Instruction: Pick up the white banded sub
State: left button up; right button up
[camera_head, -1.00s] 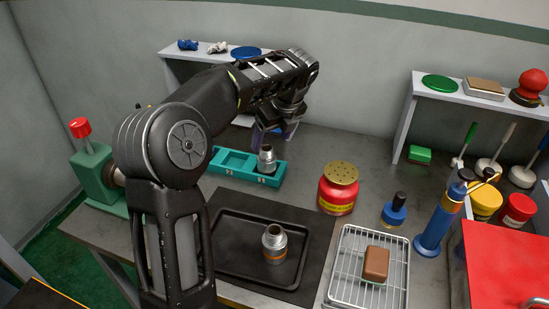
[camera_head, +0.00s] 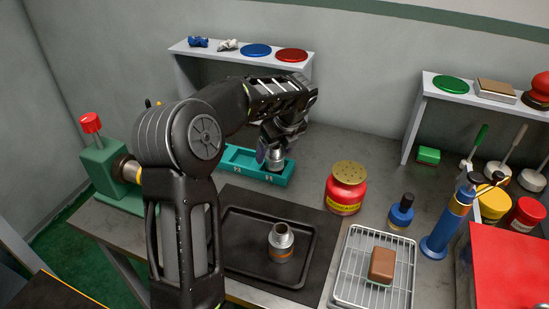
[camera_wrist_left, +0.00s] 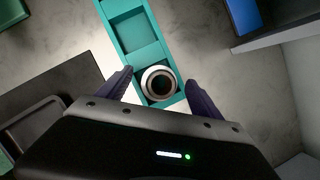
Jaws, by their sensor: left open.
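A metal sub (camera_head: 275,160) stands upright in the right end compartment of the teal rack (camera_head: 238,168); its band colour is hidden from me. In the left wrist view I look down into the open round top of this sub (camera_wrist_left: 160,83), in the end compartment of the rack (camera_wrist_left: 128,28). My left gripper (camera_head: 271,154) is open over it, with one finger on either side (camera_wrist_left: 159,79); I cannot tell whether they touch it. Another metal sub (camera_head: 281,242), with an orange band, stands on the black tray (camera_head: 232,262). My right gripper is out of view.
A red jar (camera_head: 346,190), a blue bottle (camera_head: 401,212) and a wire rack (camera_head: 350,290) with a brown block (camera_head: 381,265) stand to the right. A green vise (camera_head: 108,165) is at the left. A shelf (camera_head: 228,52) stands behind the teal rack.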

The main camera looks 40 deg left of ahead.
pick_arm(q)
jog(key=shift+a+f, duration=0.15)
jog(key=shift+f, duration=0.3)
jog(key=shift+c, duration=0.4)
jog(key=shift+r, duration=0.1)
grip_shut()
dwell(0.4)
